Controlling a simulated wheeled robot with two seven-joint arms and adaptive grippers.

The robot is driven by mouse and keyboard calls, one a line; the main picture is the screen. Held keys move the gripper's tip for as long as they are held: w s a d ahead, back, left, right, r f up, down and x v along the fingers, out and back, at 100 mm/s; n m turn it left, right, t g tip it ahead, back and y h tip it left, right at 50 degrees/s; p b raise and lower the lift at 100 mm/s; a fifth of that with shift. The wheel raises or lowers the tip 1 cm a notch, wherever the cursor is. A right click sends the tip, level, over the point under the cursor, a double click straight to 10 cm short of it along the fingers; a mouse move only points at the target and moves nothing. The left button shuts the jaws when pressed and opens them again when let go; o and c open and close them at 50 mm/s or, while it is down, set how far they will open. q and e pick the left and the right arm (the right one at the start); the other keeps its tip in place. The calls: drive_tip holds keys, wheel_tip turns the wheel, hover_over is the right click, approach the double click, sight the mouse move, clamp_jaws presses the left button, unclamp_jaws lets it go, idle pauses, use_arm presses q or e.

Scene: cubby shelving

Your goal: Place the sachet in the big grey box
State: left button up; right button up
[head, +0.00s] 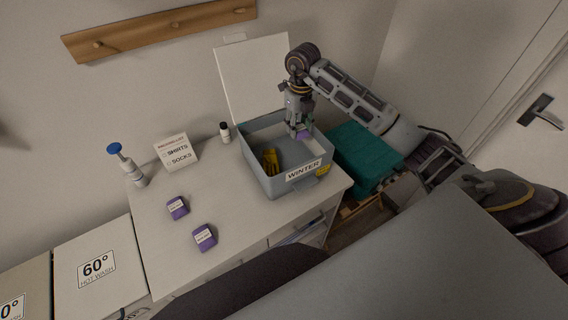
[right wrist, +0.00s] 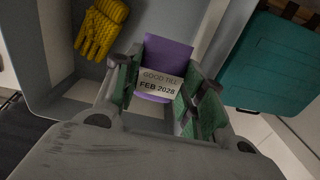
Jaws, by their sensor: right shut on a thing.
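The big grey box (head: 258,168) stands open on the white counter, with a "WINTER" label on its front. My right gripper (head: 301,128) is over the box's right rear part, pointing down. It is shut on a purple sachet (head: 303,134). In the right wrist view the sachet (right wrist: 168,55) sits between the green finger pads, with its label reading "GOOD TILL FEB 2028". The grey box also shows there (right wrist: 60,75), below the sachet. Whether the sachet touches the box floor I cannot tell. My left gripper is not in view.
A yellow glove (right wrist: 100,28) lies in the box. Two other purple packets (head: 178,207) (head: 204,237) lie on the counter to the left. A pump bottle (head: 131,170), a list sign (head: 177,152) and a small dark bottle (head: 224,132) stand behind. A teal box (head: 362,155) is at right.

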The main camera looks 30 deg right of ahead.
drive_tip(key=shift+f, duration=0.95)
drive_tip(key=shift+f, duration=0.5)
hover_over(297, 156)
drive_tip(key=shift+f+p, duration=0.3)
drive_tip(key=shift+f, duration=2.3)
drive_tip(key=shift+a, duration=0.1)
drive_tip(key=shift+f, duration=1.9)
